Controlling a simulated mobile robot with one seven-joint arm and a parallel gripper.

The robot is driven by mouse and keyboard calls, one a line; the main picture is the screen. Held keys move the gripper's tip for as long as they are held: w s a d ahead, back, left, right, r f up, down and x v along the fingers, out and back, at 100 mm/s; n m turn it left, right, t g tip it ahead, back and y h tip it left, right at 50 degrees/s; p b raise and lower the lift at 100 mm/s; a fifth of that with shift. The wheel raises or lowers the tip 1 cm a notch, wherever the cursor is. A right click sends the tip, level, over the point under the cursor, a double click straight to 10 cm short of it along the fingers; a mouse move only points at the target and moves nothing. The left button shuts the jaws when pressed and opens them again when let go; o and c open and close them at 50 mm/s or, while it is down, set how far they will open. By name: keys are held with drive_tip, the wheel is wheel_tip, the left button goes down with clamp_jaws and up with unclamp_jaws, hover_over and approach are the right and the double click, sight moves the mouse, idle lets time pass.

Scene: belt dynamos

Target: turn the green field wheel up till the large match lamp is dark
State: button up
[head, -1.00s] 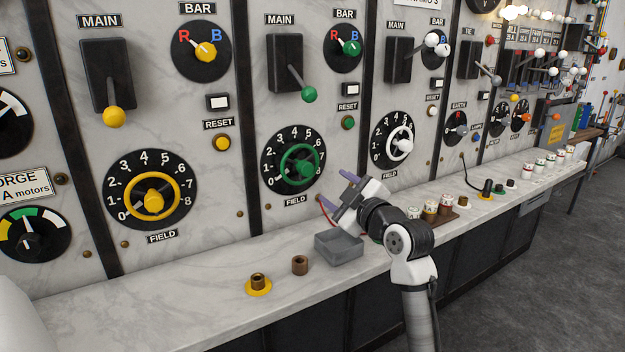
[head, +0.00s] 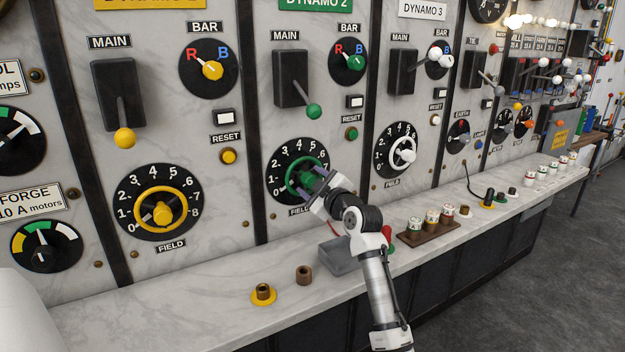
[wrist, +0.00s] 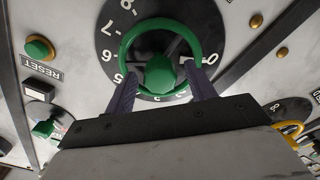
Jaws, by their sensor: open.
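The green field wheel (head: 291,181) sits on a black numbered dial on the Dynamo 2 panel. My gripper (head: 307,185) is at it, partly covering its right side and part of the dial. In the wrist view the green wheel (wrist: 202,42) is upside down, with a green hub in its middle. The two purple fingers of my gripper (wrist: 160,72) stand apart on either side of the hub, overlapping the rim. I cannot tell whether they touch it. The gripper is open. I cannot make out a large match lamp in either view.
A yellow field wheel (head: 140,206) is at left and a white one (head: 405,157) at right. The green main lever (head: 314,111) sticks out above the green wheel. A grey box (head: 338,258) and a brown block with fuses (head: 428,231) stand on the marble shelf below.

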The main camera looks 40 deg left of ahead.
drive_tip(key=shift+a, duration=0.1)
drive_tip(key=c, duration=1)
drive_tip(key=shift+o, duration=0.2)
